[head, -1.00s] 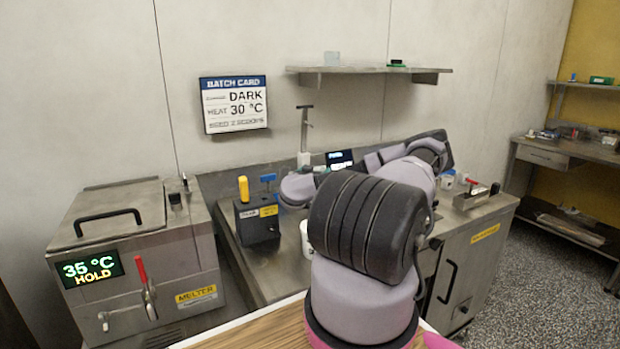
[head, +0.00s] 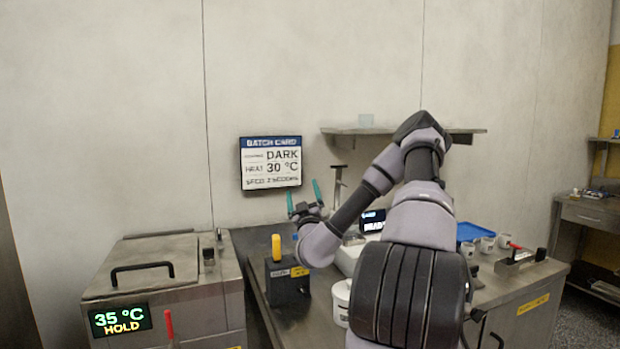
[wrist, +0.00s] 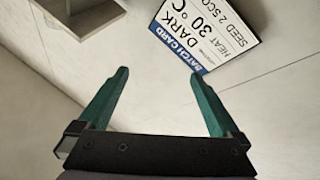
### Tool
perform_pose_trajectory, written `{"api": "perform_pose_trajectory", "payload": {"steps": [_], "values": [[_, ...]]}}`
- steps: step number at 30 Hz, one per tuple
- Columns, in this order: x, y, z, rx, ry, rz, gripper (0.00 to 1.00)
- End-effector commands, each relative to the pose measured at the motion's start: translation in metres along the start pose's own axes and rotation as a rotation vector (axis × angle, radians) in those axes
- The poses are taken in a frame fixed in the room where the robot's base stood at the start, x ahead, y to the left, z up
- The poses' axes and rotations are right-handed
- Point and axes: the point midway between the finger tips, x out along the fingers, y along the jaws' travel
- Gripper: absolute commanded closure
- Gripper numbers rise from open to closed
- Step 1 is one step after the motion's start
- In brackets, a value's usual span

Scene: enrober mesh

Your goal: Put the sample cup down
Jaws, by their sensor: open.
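My gripper (head: 304,197) is raised above the counter, its teal fingers spread and pointing up in front of the wall. In the wrist view my gripper (wrist: 158,76) is open with nothing between its fingers. Several small white cups stand at the right of the counter, among them one cup (head: 486,244) and another (head: 505,240), well apart from my gripper. I cannot tell which is the sample cup. A larger white tub (head: 341,302) stands at the counter's front, partly hidden by my arm.
The melter (head: 160,285) is at left, its display reading 35 °C HOLD. A black block with a yellow handle (head: 277,247) stands below my gripper. A blue tray (head: 473,231) and a red-handled holder (head: 518,261) are at right. A shelf (head: 350,131) and batch card (head: 270,162) are on the wall.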

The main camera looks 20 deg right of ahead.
Motion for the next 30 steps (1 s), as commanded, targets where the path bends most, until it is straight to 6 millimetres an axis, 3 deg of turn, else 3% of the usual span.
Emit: {"api": "perform_pose_trajectory", "payload": {"steps": [1,4,6,9,12,15,18,21,25,26,30], "values": [[0.005,-0.013,-0.046,-0.085,0.156,-0.074,0.01],[-0.005,-0.041,-0.126,-0.259,0.466,-0.201,0.01],[-0.024,-0.059,-0.175,-0.383,0.686,-0.270,0.01],[-0.064,-0.080,-0.235,-0.560,1.007,-0.340,0.01],[-0.114,-0.094,-0.277,-0.735,1.333,-0.375,0.01],[-0.165,-0.100,-0.302,-0.909,1.660,-0.372,0.01],[-0.211,-0.097,-0.310,-1.079,1.985,-0.329,0.01],[-0.248,-0.085,-0.307,-1.244,2.306,-0.244,0.01],[-0.277,-0.060,-0.292,-1.452,2.708,-0.066,0.01],[-0.280,-0.052,-0.288,1.469,-2.740,0.012,0.01],[-0.281,-0.012,-0.272,1.249,-2.331,-0.213,0.01]]}}
